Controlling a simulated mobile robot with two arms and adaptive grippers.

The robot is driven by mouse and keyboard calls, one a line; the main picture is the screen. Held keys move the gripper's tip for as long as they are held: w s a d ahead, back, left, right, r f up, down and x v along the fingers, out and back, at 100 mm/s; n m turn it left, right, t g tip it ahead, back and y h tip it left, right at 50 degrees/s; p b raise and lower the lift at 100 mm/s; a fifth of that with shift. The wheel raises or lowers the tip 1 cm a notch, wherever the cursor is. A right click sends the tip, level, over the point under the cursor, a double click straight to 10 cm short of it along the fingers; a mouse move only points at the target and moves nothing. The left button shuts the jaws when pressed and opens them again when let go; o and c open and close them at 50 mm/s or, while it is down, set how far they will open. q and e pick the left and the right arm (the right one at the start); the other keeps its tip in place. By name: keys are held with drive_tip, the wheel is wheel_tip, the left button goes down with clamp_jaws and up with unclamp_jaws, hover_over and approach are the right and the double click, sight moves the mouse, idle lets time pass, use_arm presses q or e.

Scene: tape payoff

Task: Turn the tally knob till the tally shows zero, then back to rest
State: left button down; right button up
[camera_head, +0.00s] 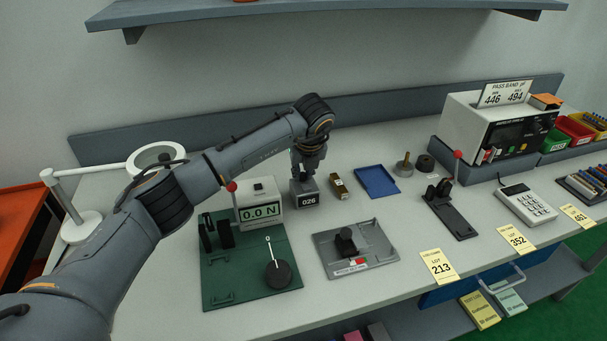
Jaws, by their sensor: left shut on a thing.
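The tally (307,199) is a small grey box on the bench, and its dark window reads 026. My left gripper (303,176) points down right over the tally's top, shut on the tally knob. The knob itself is hidden by the fingers. The tally stands upright on the bench. My right gripper is out of view.
Left of the tally is a green-based tester (250,295) with a display reading 0.0 N and a red-tipped lever. A brass-coloured block (339,186) and a blue tray (377,182) lie close on the right. A grey plate fixture (356,250) sits in front.

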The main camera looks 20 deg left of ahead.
use_arm(q)
drive_tip(key=m+b, duration=0.1)
drive_tip(key=m+h+b, duration=0.1)
drive_tip(key=m, duration=0.1)
drive_tip(key=shift+a+f+t, duration=0.15)
drive_tip(key=shift+t, duration=0.15)
drive_tip(key=shift+a+m+h+b, duration=0.1)
drive_tip(key=shift+m+h+b, duration=0.65)
drive_tip(key=shift+m, duration=0.75)
drive_tip(key=shift+r, duration=0.2)
drive_tip(key=c, duration=1.3)
unclamp_jaws()
drive_tip(key=v, duration=1.2)
drive_tip(key=shift+s, duration=0.1)
